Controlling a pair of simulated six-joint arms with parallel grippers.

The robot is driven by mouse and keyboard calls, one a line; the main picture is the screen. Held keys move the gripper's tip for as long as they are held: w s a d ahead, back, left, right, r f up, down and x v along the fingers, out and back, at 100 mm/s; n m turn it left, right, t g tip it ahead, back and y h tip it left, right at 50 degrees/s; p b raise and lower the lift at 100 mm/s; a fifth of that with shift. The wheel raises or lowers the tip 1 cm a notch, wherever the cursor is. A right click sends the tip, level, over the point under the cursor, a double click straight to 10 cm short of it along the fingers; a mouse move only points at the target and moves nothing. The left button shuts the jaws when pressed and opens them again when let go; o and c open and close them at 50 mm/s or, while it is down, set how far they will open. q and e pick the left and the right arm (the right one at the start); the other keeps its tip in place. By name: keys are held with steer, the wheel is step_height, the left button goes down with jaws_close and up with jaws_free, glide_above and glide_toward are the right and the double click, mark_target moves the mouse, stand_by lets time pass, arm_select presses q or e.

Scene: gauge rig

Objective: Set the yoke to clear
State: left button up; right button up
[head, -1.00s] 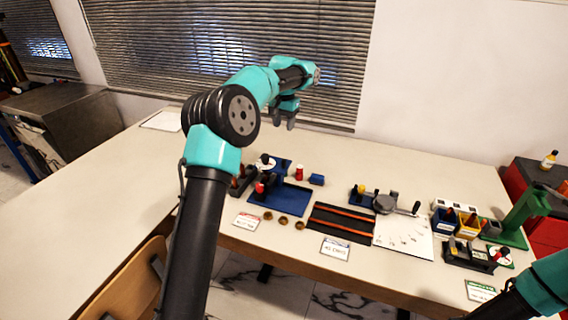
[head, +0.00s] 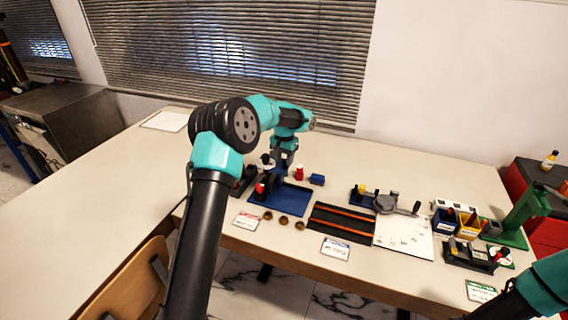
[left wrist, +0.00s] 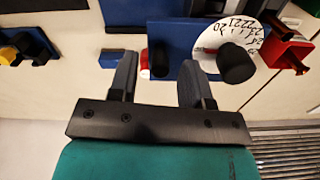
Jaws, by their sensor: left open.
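No label that I can read names the yoke, so I cannot tell which part it is. My left gripper (head: 283,160) is open and empty, pointing down over the back of the blue rig base (head: 290,203). In the left wrist view its fingers (left wrist: 158,75) are apart. A white numbered dial (left wrist: 212,45) with a black knob (left wrist: 236,63) is by the right finger; I cannot tell whether they touch. A red part (left wrist: 285,48) sits right of the dial. A lever unit with a grey disc (head: 386,203) and a yellow knob stands right of the base.
A red-capped piece (head: 299,173) and a blue block (head: 317,180) stand close to the gripper. Several brass rings (head: 284,221), a black tray with orange strips (head: 343,222), bins (head: 468,226) and a green stand (head: 520,215) lie farther off.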

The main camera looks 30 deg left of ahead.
arm_select(q)
steer(key=shift+f, duration=1.15)
jaws_close()
